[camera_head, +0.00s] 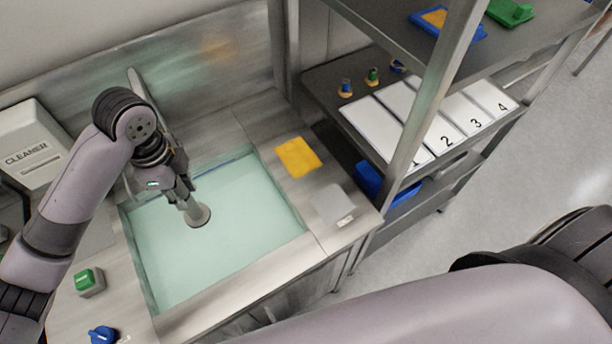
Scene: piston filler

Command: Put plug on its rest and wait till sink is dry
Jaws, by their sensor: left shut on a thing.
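My left gripper (182,188) is shut on the grey plug (198,215), which has a stem and a round disc at its lower end. The plug hangs down over the sink (235,292), near its middle. Pale green-blue water (235,240) shows in the sink. I cannot tell whether the disc touches the water. The plug's rest is not clearly identifiable; a light grey square pad (330,202) with a small label lies on the counter right of the sink. My right arm crosses the lower right; its gripper is out of view.
A yellow cloth-like square (298,157) lies right of the sink. A white cleaner box (35,145), green button (88,281) and blue knob (103,335) are at the left. A shelf rack with numbered white panels (440,135) stands at the right, its post (430,95) upright.

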